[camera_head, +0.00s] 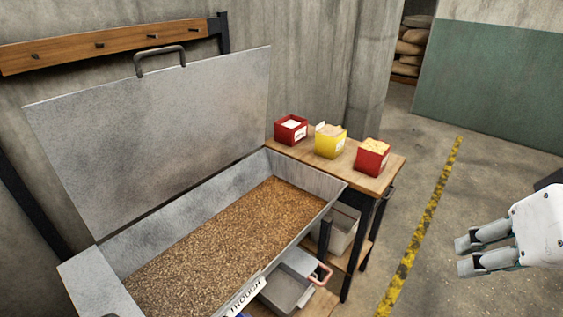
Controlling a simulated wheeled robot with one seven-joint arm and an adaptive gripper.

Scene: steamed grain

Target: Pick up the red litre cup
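I cannot make out a plain red litre cup. Two red square containers stand on the wooden side table: one at the back left (291,130) with white contents, one at the front right (372,157) with pale yellow contents. A yellow container (330,141) stands between them. The red ones have white labels. My gripper (466,257) is at the right edge, over the floor, well apart from the table. Its two fingers point left with a gap between them and nothing in it.
A metal trough (318,182) full of brown grain has its lid (160,135) raised. The wooden side table (390,178) adjoins it. Grey bins (343,228) sit on the lower shelf, one near a copper-coloured handle (323,276). Open floor with a yellow-black line (421,222) lies between table and gripper.

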